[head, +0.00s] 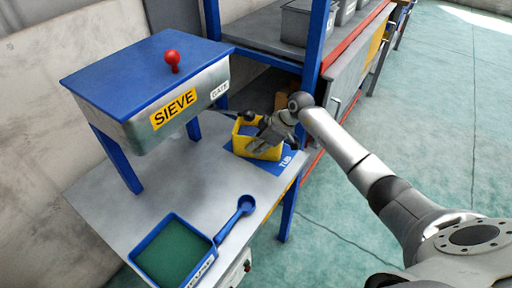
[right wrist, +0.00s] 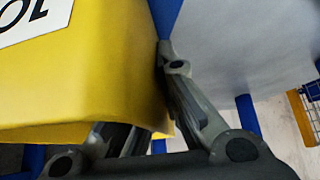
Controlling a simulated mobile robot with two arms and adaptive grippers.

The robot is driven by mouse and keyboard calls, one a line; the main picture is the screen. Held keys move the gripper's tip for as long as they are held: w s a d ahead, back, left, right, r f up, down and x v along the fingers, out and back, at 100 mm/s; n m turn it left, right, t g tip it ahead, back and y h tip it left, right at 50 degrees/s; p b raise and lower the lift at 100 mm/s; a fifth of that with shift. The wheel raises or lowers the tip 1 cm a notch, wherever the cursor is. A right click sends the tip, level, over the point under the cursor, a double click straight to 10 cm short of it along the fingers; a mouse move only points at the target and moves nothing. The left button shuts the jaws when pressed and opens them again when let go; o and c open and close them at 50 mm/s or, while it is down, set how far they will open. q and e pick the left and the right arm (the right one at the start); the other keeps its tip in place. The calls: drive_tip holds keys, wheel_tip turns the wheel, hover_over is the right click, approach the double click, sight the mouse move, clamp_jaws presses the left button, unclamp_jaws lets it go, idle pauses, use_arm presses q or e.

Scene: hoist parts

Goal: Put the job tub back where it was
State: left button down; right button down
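The yellow job tub (head: 252,150) stands on the grey table at the blue mat marked TUB (head: 287,166), right of the sieve. In the head view, whether its base rests fully on the mat is hidden. My right gripper (head: 266,140) is at the tub's right side. In the right wrist view the tub's yellow wall (right wrist: 90,75) fills the left, with part of a white label. One finger of my right gripper (right wrist: 150,115) lies against the wall's right edge; the other is partly hidden behind the yellow. It looks shut on the wall. My left gripper is not in view.
The sieve (head: 160,90), with a blue lid and red knob, stands on blue legs left of the tub. A blue tray with green inside (head: 172,252) and a blue scoop (head: 236,215) lie at the front. A shelf unit (head: 312,50) with grey bins stands behind.

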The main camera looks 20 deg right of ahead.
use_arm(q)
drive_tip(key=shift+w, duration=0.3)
use_arm(e)
drive_tip(key=shift+w, duration=0.15)
drive_tip(key=c, duration=2.1)
unclamp_jaws()
drive_tip(key=shift+f, duration=0.25)
drive_tip(key=o, duration=0.5)
drive_tip(key=shift+c, duration=0.2)
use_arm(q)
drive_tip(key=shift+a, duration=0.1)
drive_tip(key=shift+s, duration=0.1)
use_arm(e)
drive_tip(key=shift+r, duration=0.1)
drive_tip(key=shift+s+d+r, duration=0.1)
drive_tip(key=shift+s+r, duration=0.1)
drive_tip(key=shift+r, duration=0.1)
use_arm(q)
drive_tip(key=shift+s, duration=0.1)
use_arm(e)
drive_tip(key=v, duration=1.1)
drive_tip(key=shift+r, duration=0.25)
drive_tip(key=shift+s, duration=0.1)
